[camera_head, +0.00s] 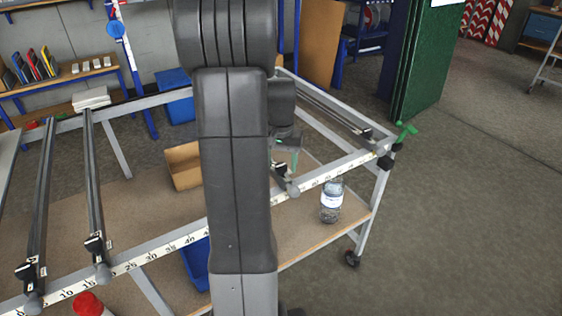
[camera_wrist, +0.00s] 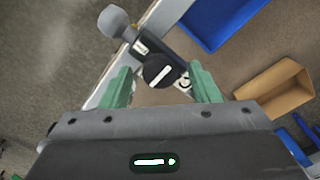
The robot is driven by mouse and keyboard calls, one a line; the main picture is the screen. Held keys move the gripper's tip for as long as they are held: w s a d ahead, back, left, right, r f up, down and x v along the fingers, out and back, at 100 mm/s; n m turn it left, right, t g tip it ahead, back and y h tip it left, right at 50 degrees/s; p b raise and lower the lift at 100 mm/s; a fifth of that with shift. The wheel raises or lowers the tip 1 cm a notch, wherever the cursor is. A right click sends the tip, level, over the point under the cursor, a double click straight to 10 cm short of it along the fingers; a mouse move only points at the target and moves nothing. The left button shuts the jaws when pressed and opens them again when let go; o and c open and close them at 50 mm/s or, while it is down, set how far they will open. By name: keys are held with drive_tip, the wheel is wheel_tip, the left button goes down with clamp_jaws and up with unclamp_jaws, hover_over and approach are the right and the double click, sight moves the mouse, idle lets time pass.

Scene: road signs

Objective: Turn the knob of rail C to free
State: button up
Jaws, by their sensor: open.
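The knob (camera_wrist: 160,71) is a round black disc with a white pointer line, on a dark rail end in the wrist view. The line slants up to the right. A white label with a dark round mark, partly hidden, sits beside it; I cannot read it surely. Another small label lies towards the grey ball end (camera_wrist: 113,21). My gripper (camera_wrist: 161,78) is open, one green finger on each side of the knob, with gaps visible. In the head view my gripper (camera_head: 285,155) hangs over the rail end with its grey ball (camera_head: 293,190), mostly behind my arm.
Two other rails (camera_head: 38,200) (camera_head: 95,190) lie across the frame at left. A numbered scale (camera_head: 150,258) runs along the front edge. A bottle (camera_head: 331,200), a cardboard box (camera_head: 183,165) and a blue bin (camera_head: 195,262) are on the lower shelf. Floor at right is clear.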

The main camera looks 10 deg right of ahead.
drive_tip(key=c, duration=1)
drive_tip(key=shift+n, duration=0.4)
drive_tip(key=n, duration=0.3)
drive_tip(key=shift+n, duration=0.3)
drive_tip(key=n, duration=0.4)
drive_tip(key=shift+n, duration=0.3)
drive_tip(key=n, duration=0.4)
drive_tip(key=shift+n+p, duration=0.3)
drive_tip(key=shift+p, duration=0.05)
drive_tip(key=shift+n, duration=2.1)
